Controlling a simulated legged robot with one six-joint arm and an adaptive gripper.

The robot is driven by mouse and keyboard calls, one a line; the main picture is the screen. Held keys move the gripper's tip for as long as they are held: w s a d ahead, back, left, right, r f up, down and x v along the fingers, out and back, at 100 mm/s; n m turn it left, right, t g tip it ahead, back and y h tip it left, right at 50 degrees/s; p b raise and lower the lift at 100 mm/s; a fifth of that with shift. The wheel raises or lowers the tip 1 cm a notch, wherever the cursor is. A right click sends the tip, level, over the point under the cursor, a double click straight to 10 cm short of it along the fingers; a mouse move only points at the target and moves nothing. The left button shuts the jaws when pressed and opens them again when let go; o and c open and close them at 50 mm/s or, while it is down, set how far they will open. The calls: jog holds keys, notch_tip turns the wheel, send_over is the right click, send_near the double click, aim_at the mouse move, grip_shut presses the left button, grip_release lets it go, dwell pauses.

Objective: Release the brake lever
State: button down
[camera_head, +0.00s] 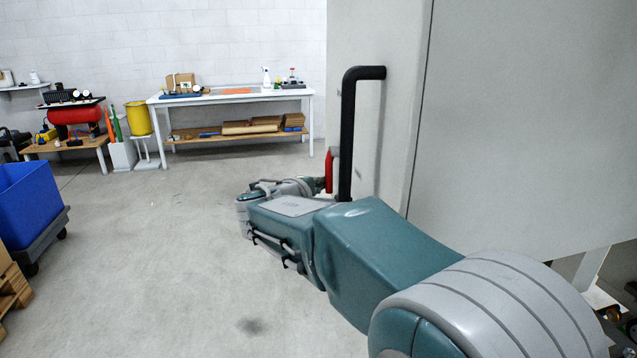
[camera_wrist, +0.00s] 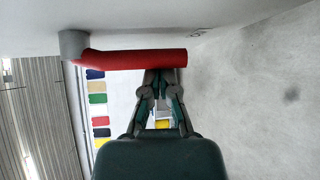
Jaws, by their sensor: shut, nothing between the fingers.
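The brake lever is a red bar (camera_wrist: 130,59) with a grey elbow (camera_wrist: 72,45) at its left end, joined to a pale panel in the wrist view. In the head view the red lever (camera_head: 329,170) shows beside the pale cabinet, partly behind my arm and a black handle. My gripper (camera_wrist: 164,73) is shut and empty. Its fingertips are right at the lever's free end, overlapping its edge in the wrist view; I cannot tell whether they touch. In the head view my gripper (camera_head: 322,185) is just below the lever, mostly hidden.
A black bar handle (camera_head: 347,130) stands out from the large pale cabinet (camera_head: 530,120) close to my arm. A white workbench (camera_head: 235,97) stands at the back wall. A blue bin (camera_head: 30,205) on a cart is at the left. The floor between is clear.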

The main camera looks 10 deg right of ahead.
aim_at(327, 179)
jog(key=s+n+g, duration=0.1)
jog(key=g, duration=0.1)
jog(key=s+r+n+g+y, duration=0.1)
jog(key=s+g, duration=0.1)
jog(key=shift+r+n+y, duration=0.1)
jog(key=shift+n+y, duration=0.2)
jog(key=shift+n, duration=0.1)
jog(key=g, duration=0.1)
jog(key=s+r+n+g, duration=0.1)
jog(key=g, duration=0.1)
jog(key=s+r+n+g, duration=0.1)
jog(key=shift+g+y, duration=0.4)
jog(key=shift+s+r, duration=0.3)
jog(key=shift+r, duration=0.35)
jog(key=shift+s+r, duration=0.1)
jog(key=shift+r, duration=0.55)
